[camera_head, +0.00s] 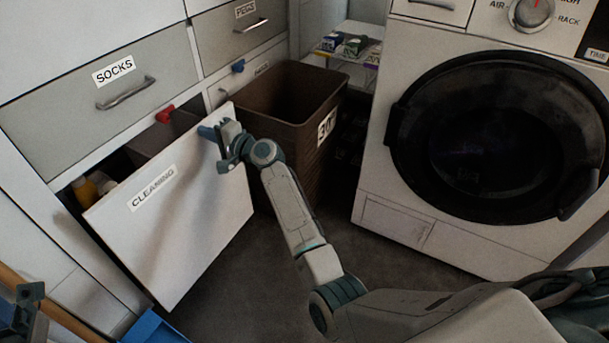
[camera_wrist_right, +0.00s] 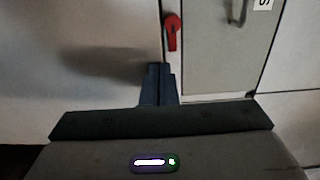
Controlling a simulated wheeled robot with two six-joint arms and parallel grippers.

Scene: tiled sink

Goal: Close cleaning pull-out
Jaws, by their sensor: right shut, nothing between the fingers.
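The cleaning pull-out (camera_head: 175,218) is a white front panel labelled CLEANING. It stands out from the cabinet at the left of the head view, with bottles (camera_head: 92,188) showing in the gap behind it. My right gripper (camera_head: 212,132) is shut and empty at the panel's upper right corner; I cannot tell whether it touches. In the right wrist view the shut fingers (camera_wrist_right: 158,82) point toward a red handle (camera_wrist_right: 172,32), with a pale panel filling the left side. My left gripper (camera_head: 22,305) shows only in part at the lower left edge, its jaws unclear.
A brown basket (camera_head: 285,95) stands right of the panel. A washing machine (camera_head: 490,140) with a round dark door fills the right. The SOCKS drawer (camera_head: 120,85) is above the pull-out, and a blue bin (camera_head: 152,328) sits below it. Dark floor lies clear between panel and machine.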

